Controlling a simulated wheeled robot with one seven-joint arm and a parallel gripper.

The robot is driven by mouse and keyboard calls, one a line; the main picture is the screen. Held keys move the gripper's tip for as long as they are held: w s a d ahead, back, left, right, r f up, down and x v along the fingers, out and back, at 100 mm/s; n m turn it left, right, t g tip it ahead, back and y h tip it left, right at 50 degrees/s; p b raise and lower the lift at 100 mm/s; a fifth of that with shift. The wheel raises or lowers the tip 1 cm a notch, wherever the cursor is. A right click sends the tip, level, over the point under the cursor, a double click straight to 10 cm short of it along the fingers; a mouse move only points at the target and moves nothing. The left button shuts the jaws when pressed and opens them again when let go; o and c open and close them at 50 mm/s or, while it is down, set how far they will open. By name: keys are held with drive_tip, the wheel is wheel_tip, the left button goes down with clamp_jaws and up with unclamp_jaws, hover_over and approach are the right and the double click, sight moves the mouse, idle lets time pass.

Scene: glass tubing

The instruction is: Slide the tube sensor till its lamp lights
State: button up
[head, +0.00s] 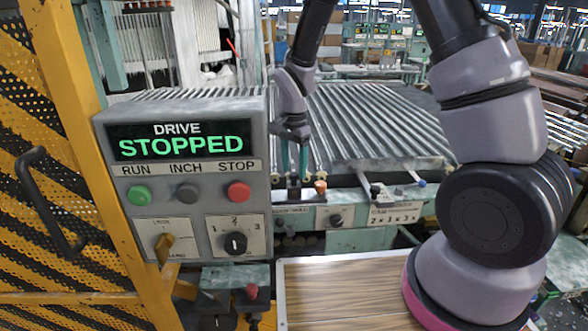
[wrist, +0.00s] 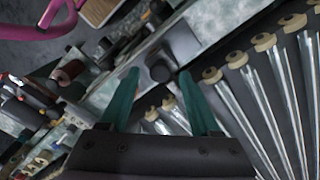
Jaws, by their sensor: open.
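My gripper (head: 293,160) points down over the front rail of the tube bed, its two teal fingers apart. In the wrist view the open fingers (wrist: 155,76) straddle a small dark block with a rounded top (wrist: 160,68), which looks like the tube sensor. In the head view a dark block (head: 293,187) stands on the rail just below the fingertips. I cannot tell whether the fingers touch it. No lit lamp shows on it. Glass tubes (head: 372,125) lie in parallel rows behind the rail, their ends in tan holders (wrist: 265,41).
A control box (head: 190,209) at left reads DRIVE STOPPED, with green, grey and red buttons. A copper-coloured knob (head: 320,187) stands right of the dark block; further right are small levers (head: 375,190). A wooden board (head: 345,290) lies in front. A yellow guard (head: 90,150) stands at left.

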drive_tip(key=shift+f, duration=0.5)
drive_tip(key=shift+c, duration=0.3)
clamp_jaws()
idle(0.9)
